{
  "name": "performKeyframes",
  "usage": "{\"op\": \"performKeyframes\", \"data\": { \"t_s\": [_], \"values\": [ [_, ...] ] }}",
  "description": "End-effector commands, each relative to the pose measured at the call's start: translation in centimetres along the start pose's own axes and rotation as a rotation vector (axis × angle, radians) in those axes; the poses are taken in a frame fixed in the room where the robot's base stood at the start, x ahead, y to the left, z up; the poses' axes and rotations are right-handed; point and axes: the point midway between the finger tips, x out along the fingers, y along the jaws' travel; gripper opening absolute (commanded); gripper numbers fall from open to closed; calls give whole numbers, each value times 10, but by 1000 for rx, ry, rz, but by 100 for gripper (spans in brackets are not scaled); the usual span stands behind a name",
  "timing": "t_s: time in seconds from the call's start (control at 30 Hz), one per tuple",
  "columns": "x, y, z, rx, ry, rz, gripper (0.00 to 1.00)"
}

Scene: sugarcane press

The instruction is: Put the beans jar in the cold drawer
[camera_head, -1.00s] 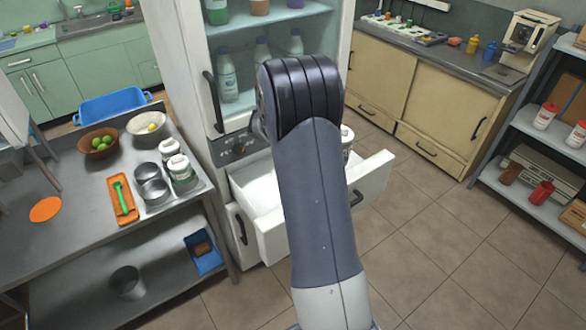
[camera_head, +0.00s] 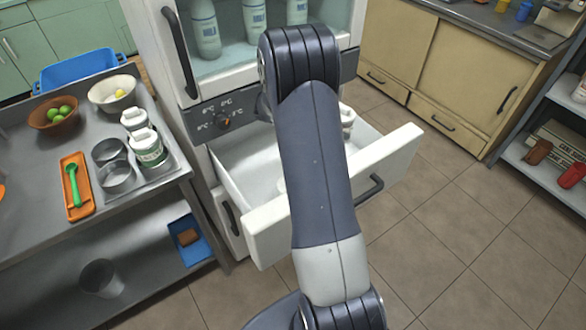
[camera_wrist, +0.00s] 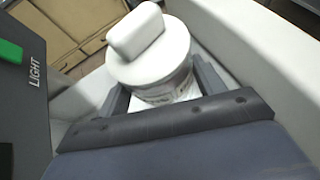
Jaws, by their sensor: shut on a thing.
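The jar in my grip, taken as the beans jar (camera_wrist: 155,60), has a white lid with a raised block handle; its label is too blurred to read. My gripper (camera_wrist: 164,90) is shut on its body, with a dark finger on each side. The jar is upright or slightly tilted, at the open cold drawer (camera_wrist: 245,60); whether it touches the floor is hidden. In the head view, the white drawer (camera_head: 400,150) is pulled out under the fridge. A bit of the white jar (camera_head: 347,117) shows beside my arm, which hides my gripper.
The fridge's temperature knob (camera_head: 223,120) sits above the drawer. A steel table (camera_head: 40,200) at left holds two more white-lidded jars (camera_head: 148,150), steel cups, bowls and an orange tray (camera_head: 77,187). Shelves (camera_head: 545,185) stand at right. The floor right of the drawer is clear.

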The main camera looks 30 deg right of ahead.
Motion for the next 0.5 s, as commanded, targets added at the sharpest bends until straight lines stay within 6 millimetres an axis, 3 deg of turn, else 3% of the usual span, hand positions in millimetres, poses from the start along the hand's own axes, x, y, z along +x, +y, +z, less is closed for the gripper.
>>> {"op": "performKeyframes", "data": {
  "t_s": [0.03,0.33,0.5],
  "values": [
    [9,0,-17,0,-1,0,29],
    [26,0,-47,0,0,0,29],
    [40,-1,-74,-2,-2,-1,29]
  ]
}}
